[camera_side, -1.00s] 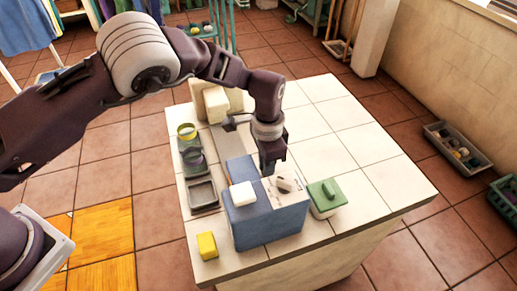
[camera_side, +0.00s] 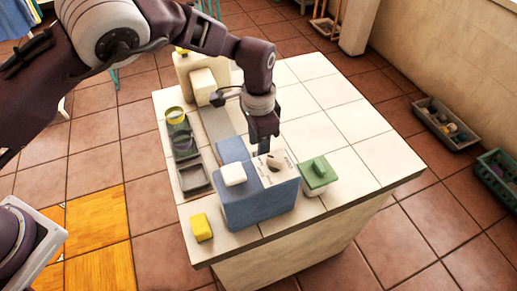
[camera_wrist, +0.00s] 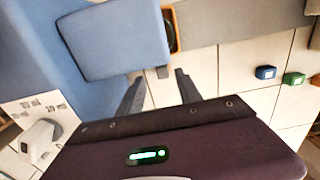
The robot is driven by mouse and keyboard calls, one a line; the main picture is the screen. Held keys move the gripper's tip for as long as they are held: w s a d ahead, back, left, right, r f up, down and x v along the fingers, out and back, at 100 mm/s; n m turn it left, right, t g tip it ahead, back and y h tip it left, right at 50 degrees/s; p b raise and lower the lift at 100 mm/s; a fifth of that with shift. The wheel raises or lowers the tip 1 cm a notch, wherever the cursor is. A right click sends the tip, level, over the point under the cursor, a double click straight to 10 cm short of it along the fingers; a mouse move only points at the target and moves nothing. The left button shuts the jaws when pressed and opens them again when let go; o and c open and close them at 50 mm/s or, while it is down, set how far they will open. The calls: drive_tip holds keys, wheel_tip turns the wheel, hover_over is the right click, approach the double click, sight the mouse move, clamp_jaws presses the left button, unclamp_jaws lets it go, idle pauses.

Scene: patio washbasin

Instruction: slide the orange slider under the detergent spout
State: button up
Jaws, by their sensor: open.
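An orange-brown piece (camera_wrist: 171,28), which looks like the slider, shows partly in the wrist view at the edge of a raised blue panel. In the side view I cannot make it out; the blue box and my gripper may hide it. A cream dispenser-like block (camera_side: 203,86) stands at the back of the counter, at the end of a grey strip (camera_side: 217,122); I cannot pick out its spout. My gripper (camera_side: 262,149) points down near the back of the blue box (camera_side: 258,207). In the wrist view my gripper (camera_wrist: 158,86) is open and empty, its fingers apart above white tile.
On the blue box are a white block (camera_side: 233,174) and a pale panel with a knob (camera_side: 275,162). A green lidded box (camera_side: 318,176) stands beside it. A yellow sponge (camera_side: 201,227) and a grey tray (camera_side: 193,179) lie left. The right tiles are clear.

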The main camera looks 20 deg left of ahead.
wheel_tip(320, 180, up, 4)
drive_tip(key=shift+r, duration=0.2)
drive_tip(key=shift+r, duration=0.1)
drive_tip(key=s+a+r+n+t+h, duration=0.1)
drive_tip(key=s+a+r+n, duration=0.15)
drive_tip(key=a+r, duration=0.35)
drive_tip(key=s+a+r+n, duration=0.1)
drive_tip(key=s+a+r, duration=0.3)
drive_tip(key=r, duration=0.5)
drive_tip(key=s+a+r+n+t+h, duration=0.1)
drive_tip(key=s+a+r+n, duration=0.15)
drive_tip(key=a+r, duration=0.35)
drive_tip(key=s+a+n+t+y, duration=0.1)
drive_tip(key=s+a, duration=0.2)
drive_tip(key=s, duration=0.6)
drive_tip(key=s+a+r+n+t+y, duration=0.1)
drive_tip(key=s+a, duration=0.3)
drive_tip(key=s, duration=0.6)
drive_tip(key=shift+s+r+n+t, duration=0.2)
drive_tip(key=shift+n+t, duration=0.3)
drive_tip(key=shift+t, duration=0.3)
drive_tip(key=shift+a, duration=0.1)
